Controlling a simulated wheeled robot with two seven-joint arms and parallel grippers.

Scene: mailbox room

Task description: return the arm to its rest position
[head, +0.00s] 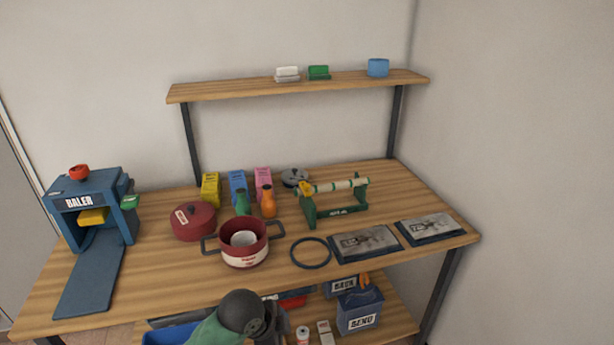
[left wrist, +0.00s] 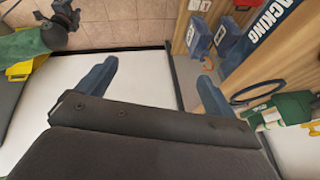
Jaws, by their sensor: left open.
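My left gripper (left wrist: 157,72) shows in the left wrist view with its two blue fingers wide apart and nothing between them. Beyond the fingers are a pale plain surface and a tiled floor. In the head view one of my arms, green and dark grey, reaches up at the bottom middle, in front of the table's (head: 150,275) front edge. No gripper fingers can be made out there. My right gripper is not seen.
On the table stand a blue baler (head: 88,205), a red pot (head: 243,243), a red lidded pot (head: 194,221), a green stand (head: 335,201), a dark ring (head: 311,253) and two dark trays (head: 366,243). A labelled blue bin (head: 358,311) sits on the lower shelf.

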